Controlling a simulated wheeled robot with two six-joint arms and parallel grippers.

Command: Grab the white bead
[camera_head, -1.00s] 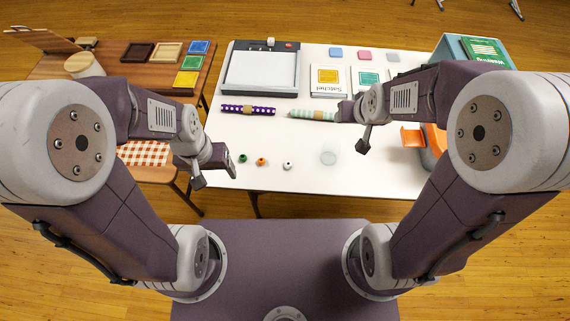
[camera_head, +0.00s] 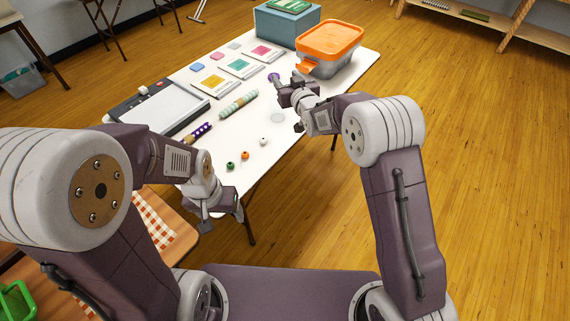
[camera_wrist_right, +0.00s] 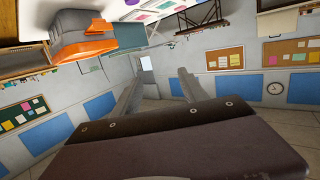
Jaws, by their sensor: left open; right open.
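The white bead (camera_head: 263,141) stands on the white table (camera_head: 251,128) near its front edge in the head view. An orange bead (camera_head: 245,155) and a green bead (camera_head: 230,166) are in a row to its lower left. My left gripper (camera_head: 222,214) is open and empty, low and left of the beads, by the table's front edge. My right gripper (camera_head: 288,104) is open, above the table to the upper right of the white bead. Its two fingers stand apart with nothing between them in the right wrist view (camera_wrist_right: 160,90). The white bead is not visible there.
A clear disc (camera_head: 277,117) lies between the white bead and my right gripper. An orange-lidded bin (camera_head: 329,42) and a blue box (camera_head: 287,24) stand at the far end. A paper trimmer (camera_head: 163,108) is at left.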

